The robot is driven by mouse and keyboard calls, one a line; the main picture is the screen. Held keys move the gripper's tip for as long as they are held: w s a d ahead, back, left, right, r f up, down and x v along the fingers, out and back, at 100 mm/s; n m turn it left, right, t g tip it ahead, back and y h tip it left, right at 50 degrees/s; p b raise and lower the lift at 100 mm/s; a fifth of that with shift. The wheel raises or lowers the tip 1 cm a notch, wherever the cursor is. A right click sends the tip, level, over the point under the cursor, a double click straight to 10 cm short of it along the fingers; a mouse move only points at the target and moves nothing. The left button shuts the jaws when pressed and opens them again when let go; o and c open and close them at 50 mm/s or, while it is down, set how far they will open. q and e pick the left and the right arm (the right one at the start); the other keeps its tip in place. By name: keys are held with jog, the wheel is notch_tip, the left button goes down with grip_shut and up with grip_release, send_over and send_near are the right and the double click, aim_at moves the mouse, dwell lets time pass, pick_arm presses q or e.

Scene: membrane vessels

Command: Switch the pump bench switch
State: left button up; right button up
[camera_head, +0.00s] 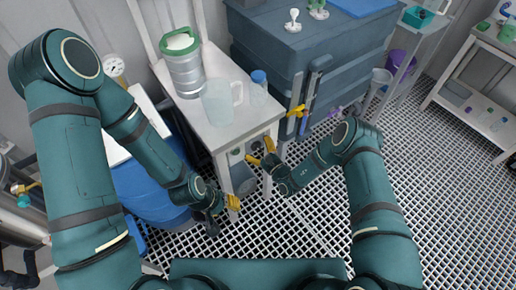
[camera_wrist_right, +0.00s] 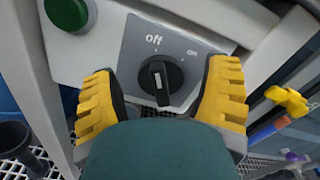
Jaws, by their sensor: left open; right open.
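The pump bench switch is a black rotary knob (camera_wrist_right: 161,80) on a grey plate marked "off" at upper left and "on" at upper right in the right wrist view. A white line on the knob runs nearly vertically; which label it is set to I cannot tell. My right gripper (camera_wrist_right: 160,98) is open, its yellow fingers to the left and right of the knob with gaps to it. In the head view my right gripper (camera_head: 262,153) is at the front of the white bench (camera_head: 215,130). My left gripper (camera_head: 232,203) is open and empty, lower and to the left.
A green button (camera_wrist_right: 68,12) is left of the switch plate. A steel vessel (camera_head: 187,72), a clear jug (camera_head: 218,103) and a blue-capped bottle (camera_head: 258,86) stand on the bench. A blue drum (camera_head: 140,190) is at left. The grated floor (camera_head: 440,190) is open at right.

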jog(key=shift+c, duration=0.2)
jog(key=c, duration=1.2)
jog(key=shift+m, duration=0.4)
jog(key=m, duration=0.2)
jog(key=m+b, duration=0.1)
jog(key=m, duration=0.1)
jog(key=shift+w+d+r+m, duration=0.15)
jog(key=shift+d+m, duration=0.05)
jog(key=shift+m, duration=0.2)
jog(key=m, duration=0.6)
jog(key=shift+w+d, duration=0.1)
jog(key=shift+w, duration=0.05)
jog(key=shift+m, duration=0.3)
jog(key=o, duration=1.2)
jog(key=shift+o, duration=0.2)
